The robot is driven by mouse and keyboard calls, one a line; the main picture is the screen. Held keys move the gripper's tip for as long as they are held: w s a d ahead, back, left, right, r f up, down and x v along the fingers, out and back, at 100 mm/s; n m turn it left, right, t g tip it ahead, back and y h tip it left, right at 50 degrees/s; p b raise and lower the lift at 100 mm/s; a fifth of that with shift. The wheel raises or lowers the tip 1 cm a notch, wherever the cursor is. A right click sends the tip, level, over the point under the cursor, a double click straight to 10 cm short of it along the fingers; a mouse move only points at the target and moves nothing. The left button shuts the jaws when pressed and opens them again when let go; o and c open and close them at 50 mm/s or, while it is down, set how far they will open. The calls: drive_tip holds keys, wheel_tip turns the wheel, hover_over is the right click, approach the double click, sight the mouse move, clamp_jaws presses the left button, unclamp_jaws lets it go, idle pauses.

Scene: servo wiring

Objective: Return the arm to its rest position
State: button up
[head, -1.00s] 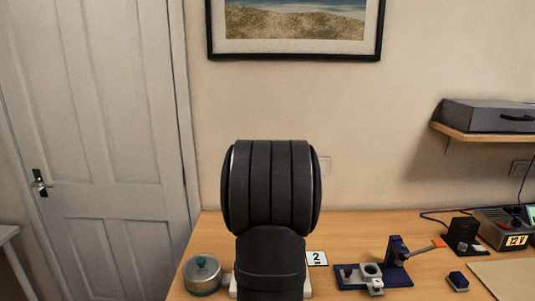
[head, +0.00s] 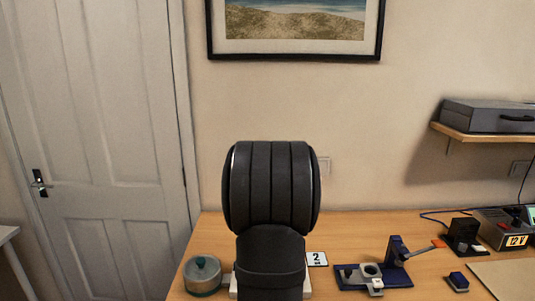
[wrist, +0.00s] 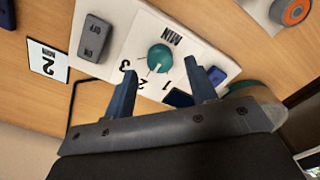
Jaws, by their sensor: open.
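My arm (head: 270,190) stands upright in the middle of the head view and hides part of the bench behind it; my gripper is hidden there. In the wrist view my gripper (wrist: 160,70) shows two blue fingers spread apart, with nothing held between them. Beyond the fingertips is a white panel (wrist: 122,32) with a teal knob (wrist: 160,58), printed numbers and the word MIN. The knob appears between the fingers in the picture; I cannot tell the distance to it.
Right of my arm are a card marked 2 (head: 317,258), a blue fixture (head: 395,281), a small blue block (head: 458,281) and a 12 V supply (head: 515,240). A shelf (head: 475,133) holds a grey case.

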wheel_tip(320, 180, up, 15)
wheel_tip(320, 180, down, 18)
drive_tip(key=shift+r, duration=0.2)
drive_tip(key=shift+f+m, duration=0.1)
drive_tip(key=shift+m, duration=0.2)
drive_tip(key=m, duration=0.4)
drive_tip(key=shift+m, duration=0.3)
drive_tip(key=m, duration=0.4)
drive_tip(key=shift+m, duration=0.4)
drive_tip(key=shift+r, duration=2.15)
